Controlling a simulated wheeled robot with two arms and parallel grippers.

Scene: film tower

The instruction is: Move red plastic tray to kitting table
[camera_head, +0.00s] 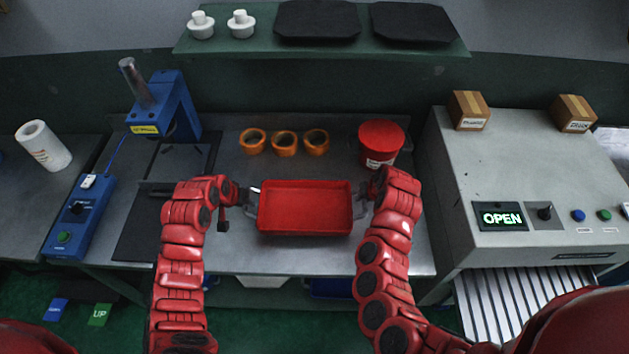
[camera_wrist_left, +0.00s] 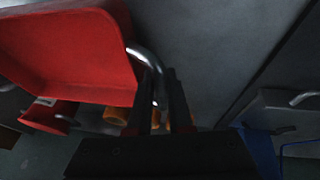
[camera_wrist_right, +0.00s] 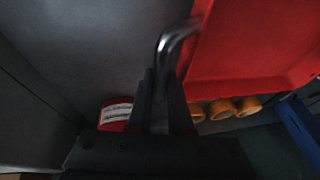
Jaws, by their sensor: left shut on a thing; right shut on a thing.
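The red plastic tray (camera_head: 305,208) is empty and looks level in front of me over the grey metal table (camera_head: 250,258). It has a metal handle on each short side. My left gripper (camera_head: 248,193) is shut on the tray's left handle, which shows in the left wrist view (camera_wrist_left: 146,57). My right gripper (camera_head: 364,195) is shut on the right handle, which shows in the right wrist view (camera_wrist_right: 172,42). I cannot tell whether the tray touches the table or hangs just above it.
Three orange rings (camera_head: 284,144) and a red tub (camera_head: 381,143) stand behind the tray. A blue press (camera_head: 165,110) is at left, with a blue control box (camera_head: 78,220). A grey machine with an OPEN display (camera_head: 502,217) is at right. A green shelf (camera_head: 320,45) hangs above.

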